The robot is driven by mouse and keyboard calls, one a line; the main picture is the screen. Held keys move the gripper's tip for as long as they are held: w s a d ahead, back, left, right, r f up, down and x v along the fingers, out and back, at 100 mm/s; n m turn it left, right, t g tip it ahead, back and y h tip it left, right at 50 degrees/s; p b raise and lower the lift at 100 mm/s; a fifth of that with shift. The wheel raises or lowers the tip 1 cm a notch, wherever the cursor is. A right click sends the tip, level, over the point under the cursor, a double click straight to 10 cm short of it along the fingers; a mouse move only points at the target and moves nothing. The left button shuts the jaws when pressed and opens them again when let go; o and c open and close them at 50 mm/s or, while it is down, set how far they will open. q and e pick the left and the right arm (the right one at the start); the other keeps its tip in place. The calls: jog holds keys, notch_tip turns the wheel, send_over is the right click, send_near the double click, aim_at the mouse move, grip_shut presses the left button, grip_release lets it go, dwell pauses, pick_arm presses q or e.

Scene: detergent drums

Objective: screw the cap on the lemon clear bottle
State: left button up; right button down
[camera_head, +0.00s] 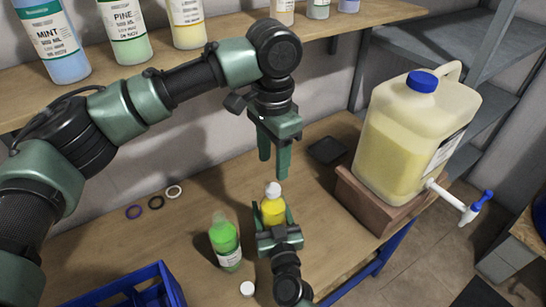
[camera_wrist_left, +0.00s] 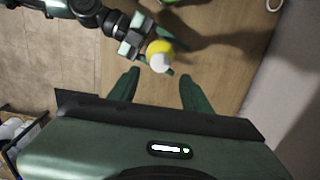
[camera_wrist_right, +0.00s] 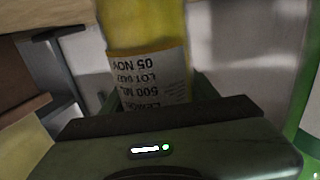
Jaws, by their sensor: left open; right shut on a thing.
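The lemon bottle (camera_head: 273,212), filled yellow, stands upright above the bench with a white cap (camera_head: 273,189) on its top. I cannot tell how tight the cap sits. The cap also shows in the left wrist view (camera_wrist_left: 160,63). My right gripper (camera_head: 277,229) is shut around the bottle's body. In the right wrist view the bottle's label (camera_wrist_right: 147,77) reads upside down, with "LEMON" and "500 ML". My left gripper (camera_head: 274,163) is open, pointing down just above the cap, with its fingers apart and nothing between them. The left wrist view shows both its fingers (camera_wrist_left: 158,82).
A green bottle (camera_head: 226,244) stands close left of the lemon bottle, with a loose white cap (camera_head: 247,288) near it. A large jug (camera_head: 408,135) stands right on a wooden block. A bottle shelf (camera_head: 110,80) runs behind.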

aim_at(273, 188)
dwell(0.3)
pick_arm(q)
jog(key=shift+f, duration=4)
grip_shut()
jog(key=shift+o, duration=0.5)
grip_release()
